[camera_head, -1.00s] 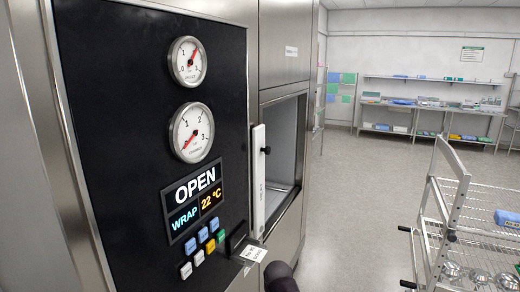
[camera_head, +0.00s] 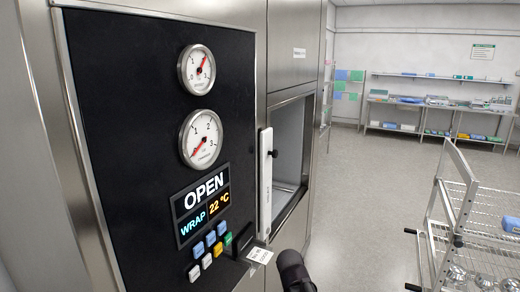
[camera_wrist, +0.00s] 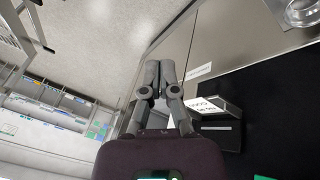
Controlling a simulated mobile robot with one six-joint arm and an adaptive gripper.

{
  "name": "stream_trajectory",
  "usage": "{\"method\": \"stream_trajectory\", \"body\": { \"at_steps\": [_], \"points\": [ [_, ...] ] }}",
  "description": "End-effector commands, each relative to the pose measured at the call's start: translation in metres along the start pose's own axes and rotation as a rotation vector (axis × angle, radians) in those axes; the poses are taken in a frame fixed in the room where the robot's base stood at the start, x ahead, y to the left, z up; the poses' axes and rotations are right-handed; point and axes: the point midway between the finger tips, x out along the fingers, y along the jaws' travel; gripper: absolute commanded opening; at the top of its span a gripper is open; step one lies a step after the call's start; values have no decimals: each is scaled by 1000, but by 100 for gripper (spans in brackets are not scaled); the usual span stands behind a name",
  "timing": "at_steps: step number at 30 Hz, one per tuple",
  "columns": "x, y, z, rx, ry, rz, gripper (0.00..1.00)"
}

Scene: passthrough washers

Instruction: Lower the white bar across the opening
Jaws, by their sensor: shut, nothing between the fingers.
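The white bar (camera_head: 265,185) stands upright in the head view, along the left edge of the opening (camera_head: 290,145) in the steel front. A small black knob (camera_head: 273,153) sits on its right side. My gripper (camera_wrist: 160,72) shows in the wrist view with its two grey fingers together and nothing between them. It is in front of the steel panel, close to a white label card (camera_wrist: 203,104) on a dark holder. I cannot make out the bar in the wrist view. In the head view only a dark part of my arm shows at the bottom edge.
A black panel (camera_head: 120,150) with two gauges, an OPEN display (camera_head: 202,200) and several buttons is left of the bar. A wire rack cart (camera_head: 470,215) stands at the right. Clear floor (camera_head: 380,180) lies between. Shelves line the back wall.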

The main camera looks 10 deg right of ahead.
Motion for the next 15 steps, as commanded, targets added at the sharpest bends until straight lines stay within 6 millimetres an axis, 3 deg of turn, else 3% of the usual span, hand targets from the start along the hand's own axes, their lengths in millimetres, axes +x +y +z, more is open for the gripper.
{"method": "stream_trajectory", "body": {
  "at_steps": [1, 6, 10, 15],
  "points": [
    [-13, 14, -24, -17, 62, 53, 0],
    [-44, 54, -94, -113, 295, 243, 0],
    [-76, 76, -145, -218, 469, 374, 0],
    [-126, 89, -208, -395, 686, 523, 0]
  ]
}}
